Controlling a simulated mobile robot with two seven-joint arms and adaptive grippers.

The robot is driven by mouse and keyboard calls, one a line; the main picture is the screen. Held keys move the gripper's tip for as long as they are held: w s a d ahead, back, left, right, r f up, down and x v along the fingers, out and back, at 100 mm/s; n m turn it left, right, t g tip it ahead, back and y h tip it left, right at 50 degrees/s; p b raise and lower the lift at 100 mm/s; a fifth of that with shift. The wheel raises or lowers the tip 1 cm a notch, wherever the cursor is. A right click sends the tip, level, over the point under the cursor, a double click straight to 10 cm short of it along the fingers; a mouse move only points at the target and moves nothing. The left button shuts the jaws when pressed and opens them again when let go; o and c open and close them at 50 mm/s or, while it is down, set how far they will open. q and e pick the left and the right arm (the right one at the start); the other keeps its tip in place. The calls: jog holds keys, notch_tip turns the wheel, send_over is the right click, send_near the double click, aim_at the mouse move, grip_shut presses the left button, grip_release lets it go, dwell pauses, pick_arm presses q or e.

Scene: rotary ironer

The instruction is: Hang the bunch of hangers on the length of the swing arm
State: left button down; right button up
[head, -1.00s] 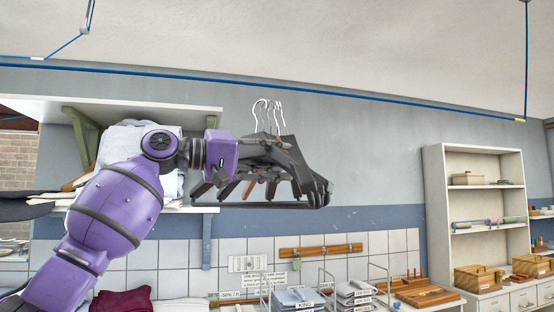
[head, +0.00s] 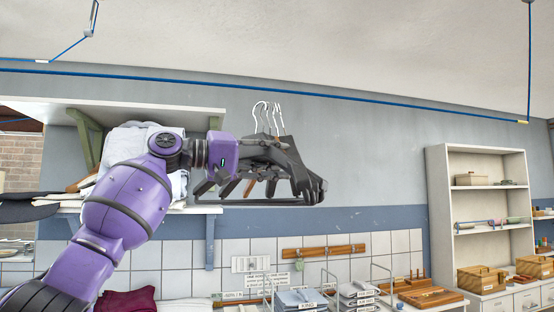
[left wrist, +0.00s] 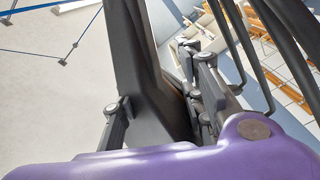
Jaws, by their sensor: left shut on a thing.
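The bunch of hangers (head: 311,187), dark with several white hooks pointing up, is in the middle of the head view. My left gripper (head: 262,165) reaches in from the left, shut on the bunch and holding it in the air below the hooks. In the left wrist view the dark hangers (left wrist: 143,70) pass between the fingers of my left gripper (left wrist: 160,108). A long thin blue rod (head: 330,92) crosses above the hooks, apart from them in the picture. I cannot tell whether it is the swing arm. My right gripper is out of view.
A wall shelf (head: 150,105) and a lower shelf with folded cloth lie behind my arm at left. A tall white shelf unit (head: 437,200) stands at right. Wire racks with folded cloths (head: 298,298) stand below. The space between hangers and shelf unit looks clear.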

pick_arm(q)
jog(key=shift+w+a, duration=0.3)
jog(key=shift+w, duration=0.3)
jog(key=shift+w+a, duration=0.25)
jog(key=shift+w, duration=0.3)
jog(key=shift+w+a+r+b, duration=0.1)
jog(key=shift+w+a+b, duration=0.2)
jog(key=shift+w, duration=0.3)
jog(key=shift+w+a+b, duration=0.15)
jog(key=shift+w+a, duration=0.1)
jog(key=shift+w, duration=0.35)
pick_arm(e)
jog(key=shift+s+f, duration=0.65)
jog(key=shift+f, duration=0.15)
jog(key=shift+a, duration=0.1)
